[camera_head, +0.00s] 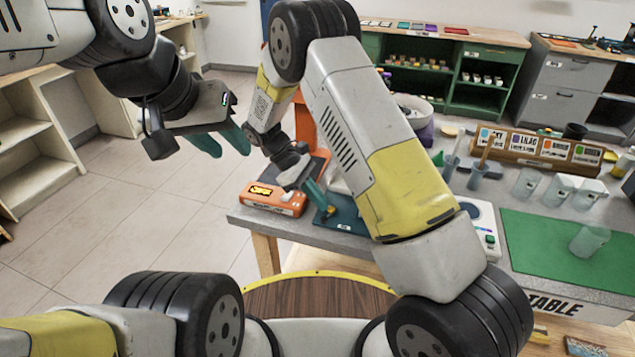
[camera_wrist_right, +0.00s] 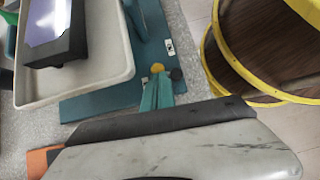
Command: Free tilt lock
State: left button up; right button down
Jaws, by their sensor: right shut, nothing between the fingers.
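A teal base plate (camera_head: 347,217) lies on the grey table near its front left corner. In the wrist view the teal base (camera_wrist_right: 158,48) carries a pale tray (camera_wrist_right: 120,80). A small yellow knob (camera_wrist_right: 157,68) and a dark knob (camera_wrist_right: 176,74) are at the base's edge; which one is the tilt lock I cannot tell. My right gripper (camera_head: 325,205) is shut and empty, its teal fingertips (camera_wrist_right: 157,92) right at the yellow knob; contact is unclear. My left gripper (camera_head: 220,141) hangs open and empty over the floor at left.
An orange box (camera_head: 272,198) sits at the table's left edge beside my right gripper. A white device (camera_head: 485,228), a green mat (camera_head: 560,250) and several clear cups (camera_head: 527,183) are further right. A round brown-topped stool-like surface (camera_head: 320,303) with yellow rim is below the table front.

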jog(key=shift+d+m+g, duration=0.15)
jog(key=shift+m+g, duration=0.15)
jog(key=shift+m, duration=0.3)
dwell(0.5)
jog(key=shift+s+a, duration=0.45)
jog(key=shift+s, duration=0.1)
jog(key=shift+a, duration=0.1)
